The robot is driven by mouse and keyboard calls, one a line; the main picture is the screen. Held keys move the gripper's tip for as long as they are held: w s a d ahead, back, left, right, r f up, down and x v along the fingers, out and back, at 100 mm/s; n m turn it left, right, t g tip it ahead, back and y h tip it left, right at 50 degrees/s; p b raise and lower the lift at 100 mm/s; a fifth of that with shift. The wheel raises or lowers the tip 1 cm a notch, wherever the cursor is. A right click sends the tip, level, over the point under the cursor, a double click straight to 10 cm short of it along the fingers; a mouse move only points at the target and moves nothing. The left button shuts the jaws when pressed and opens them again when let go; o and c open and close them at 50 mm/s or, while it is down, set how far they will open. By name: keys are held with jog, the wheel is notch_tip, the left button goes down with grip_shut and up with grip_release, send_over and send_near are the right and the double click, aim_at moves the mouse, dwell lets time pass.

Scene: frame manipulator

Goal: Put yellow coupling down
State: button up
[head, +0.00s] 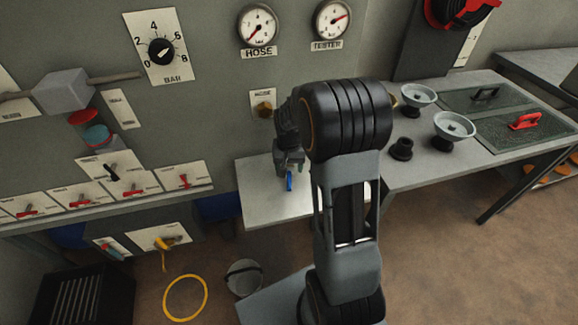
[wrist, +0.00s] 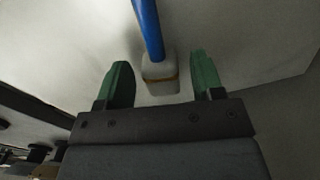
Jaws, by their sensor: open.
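My gripper (wrist: 161,66) is open, its two green fingers apart in the wrist view. A pale block with a thin yellowish band (wrist: 161,77) sits between the fingers, with a gap on each side. A blue rod or hose (wrist: 147,26) runs from it to the top of the picture. I take this block for the yellow coupling, but its body looks whitish. In the head view my gripper (head: 289,166) is over a pale shelf (head: 256,203), with the blue part (head: 289,181) just below it. My arm hides part of the shelf.
A yellow fitting (head: 165,243) is on the lower panel, and a yellow hose loop (head: 185,298) lies on the floor beside a bucket (head: 244,278). The right table holds two bowls (head: 454,126) (head: 418,95), a black part (head: 402,149) and a red-handled plate (head: 524,123). The gauge wall stands behind my gripper.

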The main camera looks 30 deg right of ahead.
aim_at(289, 166)
notch_tip(289, 166, up, 12)
jog(key=p, duration=0.1)
jog(key=s+a+n+t, duration=0.1)
jog(key=s+a+n, duration=0.1)
jog(key=s+a, duration=0.2)
jog(key=s+a+r+n+t, duration=0.1)
jog(key=s+a, duration=0.4)
jog(key=s, duration=0.6)
jog(key=shift+s+a+r+n+t, duration=0.2)
jog(key=shift+n+t, duration=0.3)
jog(key=shift+n, duration=0.6)
